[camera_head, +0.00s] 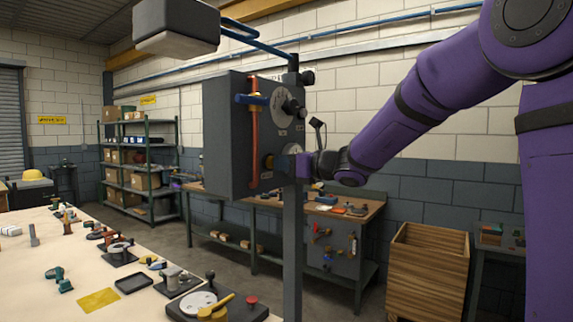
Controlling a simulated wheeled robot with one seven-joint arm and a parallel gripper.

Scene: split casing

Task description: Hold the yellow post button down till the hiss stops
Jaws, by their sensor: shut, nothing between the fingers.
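A dark control box (226,135) is fixed to an upright grey post (292,255). A small yellow button (268,162) sits low on the box's right-hand face, below a round dial and knob. My purple arm reaches in from the right, and my gripper (284,166) is at the lower part of that face, just right of the yellow button. The gripper is shut with nothing in it. Its tips are small and partly lost against the box and post, so I cannot tell whether they touch the button or whether it is pressed in.
An orange pipe (254,130) with a blue handle runs down the box face. A pale table (60,280) with several fittings is at front left. A workbench (345,212) and a wooden crate (428,270) stand behind. A grey lamp-like block (176,27) hangs above.

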